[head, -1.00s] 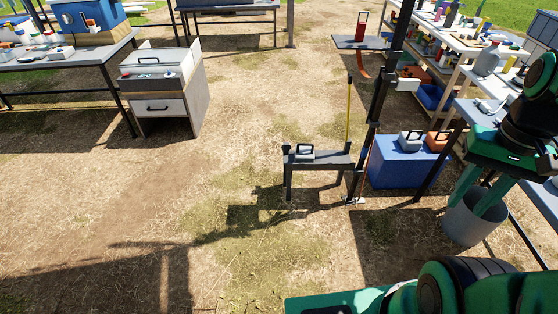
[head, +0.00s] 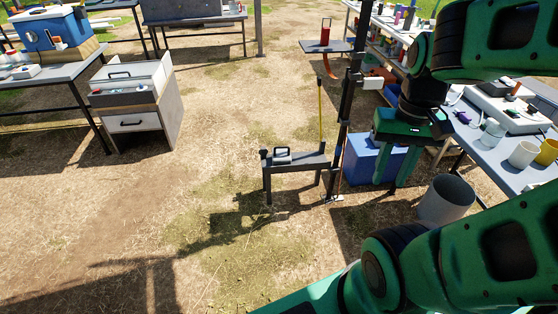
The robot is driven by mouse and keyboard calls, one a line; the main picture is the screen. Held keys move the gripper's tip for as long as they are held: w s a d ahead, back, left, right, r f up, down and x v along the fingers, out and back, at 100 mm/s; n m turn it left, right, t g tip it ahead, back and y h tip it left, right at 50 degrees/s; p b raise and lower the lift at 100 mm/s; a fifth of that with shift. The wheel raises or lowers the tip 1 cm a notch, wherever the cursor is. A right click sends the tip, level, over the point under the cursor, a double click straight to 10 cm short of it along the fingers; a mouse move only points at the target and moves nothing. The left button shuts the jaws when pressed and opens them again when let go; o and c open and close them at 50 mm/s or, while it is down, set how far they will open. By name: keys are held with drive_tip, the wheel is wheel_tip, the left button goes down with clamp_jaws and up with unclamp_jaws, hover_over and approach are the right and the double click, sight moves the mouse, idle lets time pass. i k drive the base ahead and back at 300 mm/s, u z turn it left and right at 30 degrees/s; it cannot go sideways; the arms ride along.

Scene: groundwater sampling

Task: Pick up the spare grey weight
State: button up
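My gripper (head: 390,182) hangs pointing down in front of the blue box (head: 357,165), with its two green fingers apart and nothing seen between them. The box's top, where a grey weight and an orange weight with handles showed earlier, is now mostly hidden behind my gripper. I cannot make out either weight there. Another grey block with a dark handle (head: 282,156) sits on the low dark bench (head: 308,164), to the left of my gripper and apart from it.
A dark upright post (head: 346,110) stands between the low bench and the blue box. A grey bucket (head: 446,202) is right of my gripper. A side table (head: 505,160) with cups lines the right. Open straw ground (head: 200,200) lies to the left.

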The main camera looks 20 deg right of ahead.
sight(281, 155)
drive_tip(key=i, duration=1)
